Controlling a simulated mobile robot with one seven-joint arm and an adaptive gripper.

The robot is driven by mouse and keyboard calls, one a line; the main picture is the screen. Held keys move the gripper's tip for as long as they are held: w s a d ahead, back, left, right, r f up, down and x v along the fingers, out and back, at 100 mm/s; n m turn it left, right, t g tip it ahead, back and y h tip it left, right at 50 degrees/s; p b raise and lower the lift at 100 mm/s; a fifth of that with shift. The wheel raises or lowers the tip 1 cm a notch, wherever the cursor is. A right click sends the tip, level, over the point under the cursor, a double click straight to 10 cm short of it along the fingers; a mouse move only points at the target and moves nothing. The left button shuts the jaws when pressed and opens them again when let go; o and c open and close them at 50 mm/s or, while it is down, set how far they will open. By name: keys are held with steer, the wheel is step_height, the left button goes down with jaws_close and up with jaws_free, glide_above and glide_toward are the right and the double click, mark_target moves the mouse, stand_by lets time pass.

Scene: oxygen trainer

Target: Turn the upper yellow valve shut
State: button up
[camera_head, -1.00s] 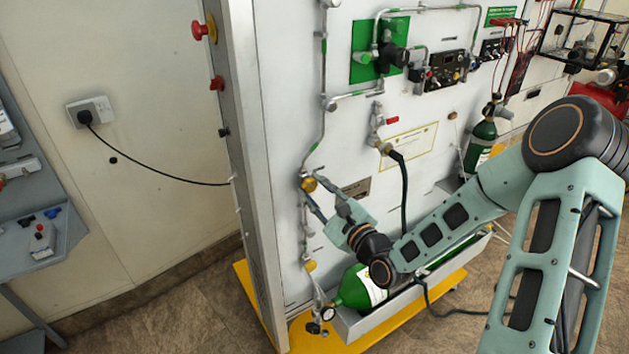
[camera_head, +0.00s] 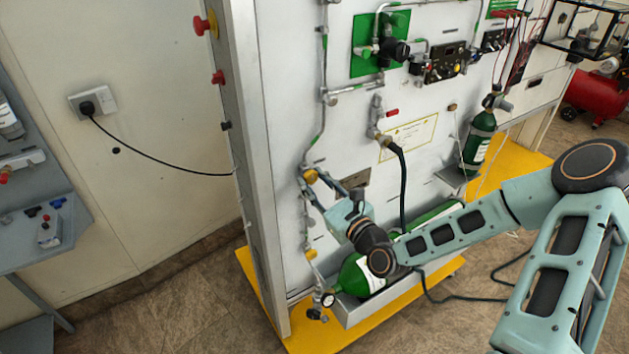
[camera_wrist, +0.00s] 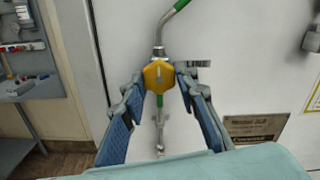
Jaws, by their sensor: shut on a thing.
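The upper yellow valve (camera_head: 310,176) sits on the vertical pipe near the left edge of the white panel. In the wrist view its yellow knob (camera_wrist: 158,76) faces me at the middle, with a pale bar across its centre. My gripper (camera_head: 314,182) is at this valve, one finger on each side of the knob. In the wrist view the fingertips of my gripper (camera_wrist: 159,84) close on the knob's left and right sides. The lower yellow valve (camera_head: 311,254) is below on the same pipe, apart from my gripper.
A green cylinder (camera_head: 357,277) lies in a trough below my arm. A black hose (camera_head: 403,185) hangs from a fitting right of the valve. A small plate (camera_wrist: 254,130) is on the panel to the right. Red buttons (camera_head: 200,26) are on the panel's left edge.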

steer(key=shift+w+r, duration=0.1)
steer(key=shift+r, duration=0.1)
steer(key=o, duration=0.9)
steer(key=shift+o, duration=1.1)
steer(key=shift+f, duration=0.15)
steer(key=v, duration=1.2)
